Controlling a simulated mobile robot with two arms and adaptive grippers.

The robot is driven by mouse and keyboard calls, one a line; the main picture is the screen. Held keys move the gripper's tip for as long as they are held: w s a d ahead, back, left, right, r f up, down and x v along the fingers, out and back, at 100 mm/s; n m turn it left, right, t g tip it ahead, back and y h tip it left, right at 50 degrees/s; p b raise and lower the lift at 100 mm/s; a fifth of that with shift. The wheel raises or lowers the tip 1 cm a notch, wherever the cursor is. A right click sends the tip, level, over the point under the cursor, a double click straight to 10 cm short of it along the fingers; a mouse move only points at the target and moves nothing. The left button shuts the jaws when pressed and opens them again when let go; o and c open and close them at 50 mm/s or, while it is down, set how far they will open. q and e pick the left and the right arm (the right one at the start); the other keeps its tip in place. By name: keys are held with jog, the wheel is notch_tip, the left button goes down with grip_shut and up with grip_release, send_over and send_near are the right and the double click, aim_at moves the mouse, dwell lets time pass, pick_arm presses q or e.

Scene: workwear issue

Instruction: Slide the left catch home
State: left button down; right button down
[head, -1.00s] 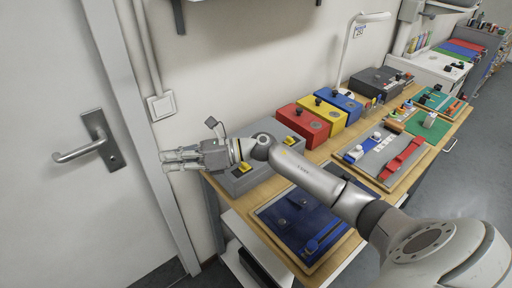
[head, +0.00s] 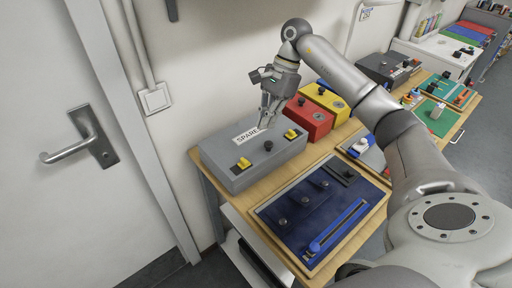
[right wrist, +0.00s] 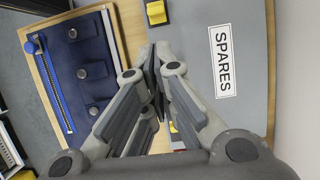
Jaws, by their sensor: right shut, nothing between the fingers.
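The grey box (head: 252,172) labelled SPARES stands at the near left end of the bench, lid down. Its left yellow catch (head: 243,163) is at the left of the front; in the right wrist view it is at the top edge (right wrist: 156,12). The right yellow catch (head: 291,134) is largely hidden behind my fingers in the right wrist view. A black knob (head: 268,145) sits between the catches. My right gripper (head: 265,124) is shut and empty, pointing down over the box beside the label (head: 246,135). My left gripper is not in view.
A navy panel (head: 285,215) with dark knobs and a blue strip lies in front of the box. Red (head: 308,118) and yellow (head: 325,100) boxes stand to its right. A door (head: 60,200) and wall are at left.

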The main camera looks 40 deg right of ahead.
jog(key=shift+a, duration=0.1)
jog(key=p, duration=0.3)
send_over(252, 161)
jog(key=d, duration=0.2)
notch_tip(252, 161, down, 8)
jog(key=shift+r, duration=0.1)
jog(key=shift+x, duration=0.8)
jog(key=shift+w, duration=0.1)
